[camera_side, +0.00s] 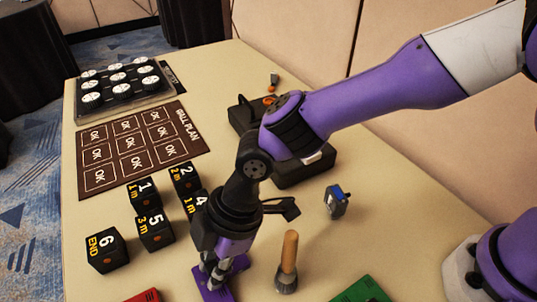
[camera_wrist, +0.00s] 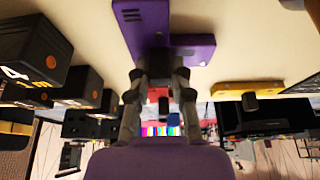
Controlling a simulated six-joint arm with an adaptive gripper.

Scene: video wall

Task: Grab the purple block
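The purple block (camera_side: 236,267) lies flat on the table under my gripper in the side view. It also shows in the wrist view (camera_wrist: 145,20), as an angular flat piece just past the fingertips. My gripper (camera_side: 213,277) points down over the block, with its fingertips low and close to it. In the wrist view the two fingers of my gripper (camera_wrist: 160,72) stand apart, with the near part of the block at or between their tips. Whether they touch it I cannot tell. The fingers hide part of the block.
Black numbered cubes (camera_side: 156,232) stand left of my gripper. A wooden-handled tool (camera_side: 289,255) stands close on the right. A red block (camera_side: 144,296) and a green block (camera_side: 362,291) lie at the front. A small blue-grey device (camera_side: 337,202) lies behind right.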

